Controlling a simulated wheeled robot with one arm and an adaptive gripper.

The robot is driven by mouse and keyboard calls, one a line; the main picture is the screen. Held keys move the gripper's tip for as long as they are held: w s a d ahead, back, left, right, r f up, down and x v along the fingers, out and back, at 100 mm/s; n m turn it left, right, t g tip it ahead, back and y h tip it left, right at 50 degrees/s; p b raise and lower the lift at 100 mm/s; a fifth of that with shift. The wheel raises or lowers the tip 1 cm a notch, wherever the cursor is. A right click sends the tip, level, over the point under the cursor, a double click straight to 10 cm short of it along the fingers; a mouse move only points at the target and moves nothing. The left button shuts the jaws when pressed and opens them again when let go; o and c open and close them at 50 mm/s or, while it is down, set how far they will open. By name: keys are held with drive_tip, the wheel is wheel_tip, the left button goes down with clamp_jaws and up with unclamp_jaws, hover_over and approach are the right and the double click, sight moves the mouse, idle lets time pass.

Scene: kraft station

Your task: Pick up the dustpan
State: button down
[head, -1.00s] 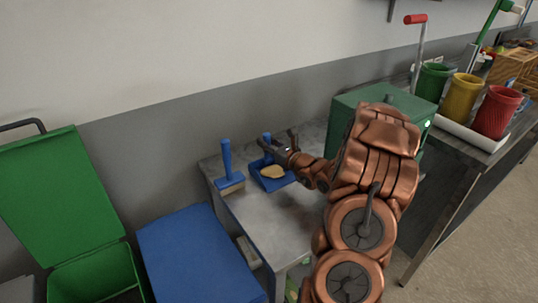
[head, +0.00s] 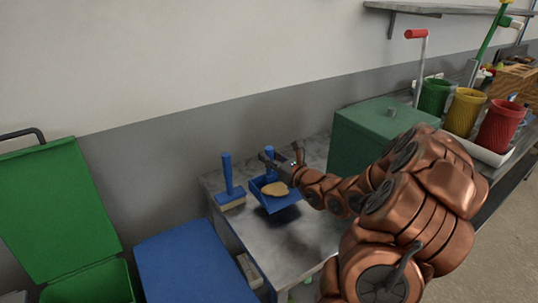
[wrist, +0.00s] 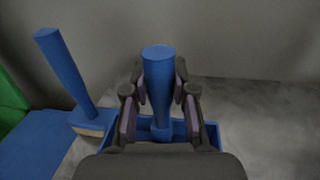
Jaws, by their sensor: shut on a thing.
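The blue dustpan (head: 281,203) has an upright handle and a tan, rounded thing (head: 275,188) lying in its pan. My gripper (head: 280,160) is shut on the dustpan's handle, which also shows between the fingers in the wrist view (wrist: 158,80). In the head view the pan is raised above the metal table, with a dark shadow under it, and looks a little tilted. In the wrist view my gripper hides most of the pan.
A blue brush (head: 228,180) stands upright left of the dustpan on the metal table (head: 300,245). A green box (head: 375,135) stands to the right. A blue lid (head: 190,265) and an open green bin (head: 90,285) are at the left.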

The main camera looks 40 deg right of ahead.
drive_tip(key=s+a+b, duration=0.1)
drive_tip(key=b, duration=0.1)
drive_tip(key=s+a+b, duration=0.1)
drive_tip(key=s+b, duration=0.1)
drive_tip(key=s+a+b, duration=0.1)
drive_tip(key=b, duration=0.2)
drive_tip(key=shift+s, duration=0.2)
